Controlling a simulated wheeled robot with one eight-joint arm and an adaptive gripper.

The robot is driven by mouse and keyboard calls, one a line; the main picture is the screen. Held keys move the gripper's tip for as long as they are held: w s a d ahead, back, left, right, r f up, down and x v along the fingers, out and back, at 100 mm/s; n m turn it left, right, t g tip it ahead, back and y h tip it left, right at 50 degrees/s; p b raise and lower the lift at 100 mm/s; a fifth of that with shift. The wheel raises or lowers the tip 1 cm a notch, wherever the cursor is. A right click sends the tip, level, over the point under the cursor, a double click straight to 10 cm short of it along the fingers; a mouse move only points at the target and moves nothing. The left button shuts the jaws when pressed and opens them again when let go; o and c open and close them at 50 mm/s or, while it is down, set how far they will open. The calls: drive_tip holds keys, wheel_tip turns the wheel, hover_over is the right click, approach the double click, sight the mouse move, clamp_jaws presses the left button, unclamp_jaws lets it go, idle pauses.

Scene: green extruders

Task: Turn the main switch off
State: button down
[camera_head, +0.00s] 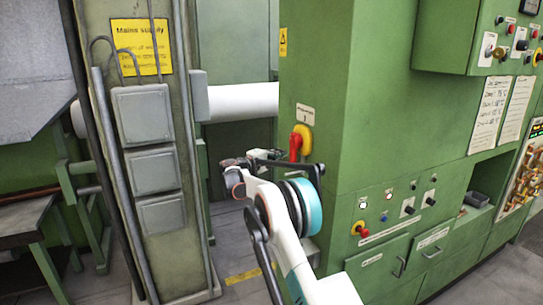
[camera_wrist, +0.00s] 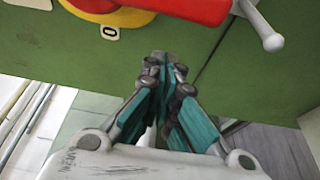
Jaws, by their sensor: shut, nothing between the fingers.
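The main switch has a red handle (camera_head: 295,147) on a round yellow base (camera_head: 305,134), on the narrow green cabinet face below a white label. In the head view the handle points down, slightly tilted. In the wrist view the red handle (camera_wrist: 190,9) runs across the top edge from the yellow base (camera_wrist: 143,19), partly cut off. A "0" mark (camera_wrist: 110,32) sits beside the base. My gripper (camera_head: 272,156) is just left of the handle's lower end. In the wrist view my gripper (camera_wrist: 165,62) is shut and empty, below the handle and apart from it in the picture.
A pale rod with a round end (camera_wrist: 268,30) sticks out near the handle. A grey post with boxes (camera_head: 150,170) and a yellow mains supply sign (camera_head: 141,46) stands left. A control panel with knobs (camera_head: 395,205) is right of my arm. A white pipe (camera_head: 243,101) runs behind.

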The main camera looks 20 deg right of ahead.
sight(293, 150)
drive_tip(key=shift+s+a+r, duration=0.1)
drive_tip(key=shift+s+r, duration=0.05)
drive_tip(key=shift+s, duration=1.6)
